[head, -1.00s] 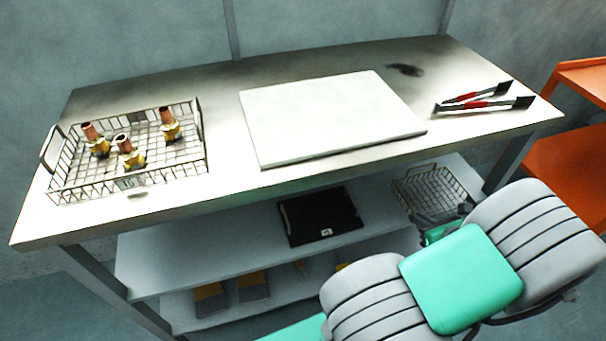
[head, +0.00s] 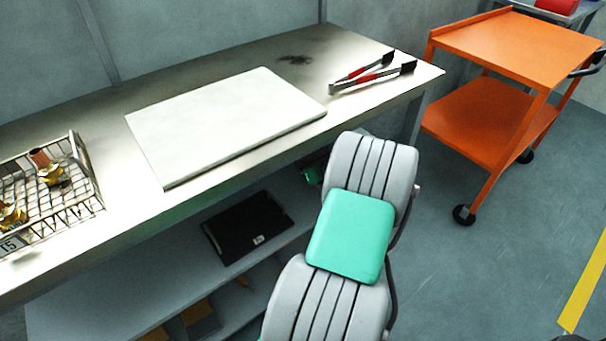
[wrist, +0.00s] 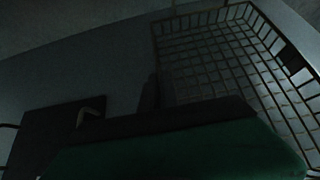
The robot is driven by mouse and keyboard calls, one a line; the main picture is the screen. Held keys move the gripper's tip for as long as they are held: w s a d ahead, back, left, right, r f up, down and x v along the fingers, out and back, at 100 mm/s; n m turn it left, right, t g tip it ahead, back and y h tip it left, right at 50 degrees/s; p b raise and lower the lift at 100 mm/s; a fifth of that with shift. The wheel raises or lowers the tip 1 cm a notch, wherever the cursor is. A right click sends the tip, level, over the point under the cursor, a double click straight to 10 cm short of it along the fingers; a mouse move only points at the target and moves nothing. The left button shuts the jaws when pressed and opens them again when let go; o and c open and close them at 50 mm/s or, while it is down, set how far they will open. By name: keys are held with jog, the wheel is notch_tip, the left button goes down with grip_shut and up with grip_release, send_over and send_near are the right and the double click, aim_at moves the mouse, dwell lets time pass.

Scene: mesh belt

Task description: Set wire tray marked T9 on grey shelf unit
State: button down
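A wire tray (wrist: 215,60) fills the upper right of the wrist view. My gripper (wrist: 158,92) shows as dark finger shapes close to the tray's near left side. Whether it touches or grips the rim is too dark to tell. In the head view my arm hides this tray and most of my gripper, under the bench's right end. Another wire tray (head: 70,213) on the bench top holds brass and copper fittings; its tag seems to read T5. I cannot identify the grey shelf unit for certain.
The steel bench (head: 215,78) carries a white board (head: 225,122) and red-handled tongs (head: 372,74). A black flat item (head: 247,228) lies on the bench's lower shelf. The floor at right is open.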

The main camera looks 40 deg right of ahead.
notch_tip(320, 180, down, 2)
jog(key=shift+f, duration=0.1)
jog(key=shift+f, duration=0.1)
jog(key=c, duration=1.6)
grip_release()
jog(key=shift+f, duration=0.1)
jog(key=shift+s, duration=0.1)
